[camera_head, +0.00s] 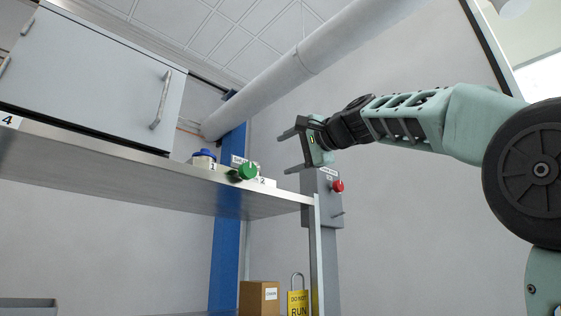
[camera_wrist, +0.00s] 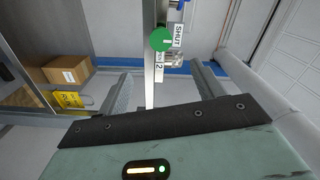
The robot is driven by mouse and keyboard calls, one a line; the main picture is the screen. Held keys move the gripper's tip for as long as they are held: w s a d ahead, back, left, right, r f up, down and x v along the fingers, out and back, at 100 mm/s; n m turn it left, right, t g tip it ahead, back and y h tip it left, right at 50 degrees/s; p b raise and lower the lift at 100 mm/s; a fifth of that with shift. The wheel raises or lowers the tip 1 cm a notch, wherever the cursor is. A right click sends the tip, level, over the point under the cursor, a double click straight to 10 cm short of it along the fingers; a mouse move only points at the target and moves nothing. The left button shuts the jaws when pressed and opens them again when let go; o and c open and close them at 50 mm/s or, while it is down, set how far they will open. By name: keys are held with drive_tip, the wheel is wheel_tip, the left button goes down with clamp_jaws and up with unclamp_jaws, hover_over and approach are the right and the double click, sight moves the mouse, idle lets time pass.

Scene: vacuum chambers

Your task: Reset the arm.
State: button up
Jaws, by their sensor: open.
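My gripper (camera_head: 291,150) is at the end of my raised arm, which reaches in from the right in the head view. Its two fingers point left and are spread apart with nothing between them. It hangs in the air by the right end of the shelf, above the grey post with the red knob (camera_head: 337,186). In the wrist view both fingers of my gripper (camera_wrist: 163,85) show apart. Beyond them are a green knob (camera_wrist: 163,39), a "SHUT" label and a "2" label.
The metal shelf (camera_head: 110,165) carries a grey cabinet (camera_head: 90,75), a blue-topped item (camera_head: 204,156) and the green knob (camera_head: 247,170). Below are a cardboard box (camera_head: 258,297) and a yellow "DO NOT RUN" lock (camera_head: 298,303). A thick pipe (camera_head: 300,68) crosses overhead. Open air surrounds my forearm.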

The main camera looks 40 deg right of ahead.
drive_tip(key=shift+s, duration=0.1)
idle(0.5)
drive_tip(key=w+a+f+n+g+y, duration=0.1)
drive_tip(key=w+a+f+n+g, duration=0.1)
drive_tip(key=w+a+f, duration=0.45)
drive_tip(key=w+a+f+n+g+y, duration=0.1)
drive_tip(key=a+f+n+g+y, duration=0.15)
drive_tip(key=f, duration=0.65)
drive_tip(key=s+a+f+n+g, duration=0.1)
drive_tip(key=a+f+n+g, duration=0.15)
drive_tip(key=a+f, duration=0.6)
drive_tip(key=s+a+f+n+g, duration=0.1)
drive_tip(key=a+f+n+g, duration=0.3)
drive_tip(key=f, duration=0.7)
drive_tip(key=s+a+f+n+g, duration=0.2)
drive_tip(key=s+a+f, duration=0.35)
drive_tip(key=f, duration=0.35)
drive_tip(key=s+a+f+n+g, duration=0.2)
drive_tip(key=s+a+f+n, duration=0.15)
drive_tip(key=s+f, duration=0.5)
drive_tip(key=s+d+f+n+g+h, duration=0.1)
drive_tip(key=s+f+n+g+h, duration=0.2)
drive_tip(key=s+f, duration=0.9)
drive_tip(key=shift+s+d+f+n, duration=0.2)
drive_tip(key=shift+s+n, duration=0.4)
drive_tip(key=shift+n, duration=0.65)
drive_tip(key=shift+h, duration=0.25)
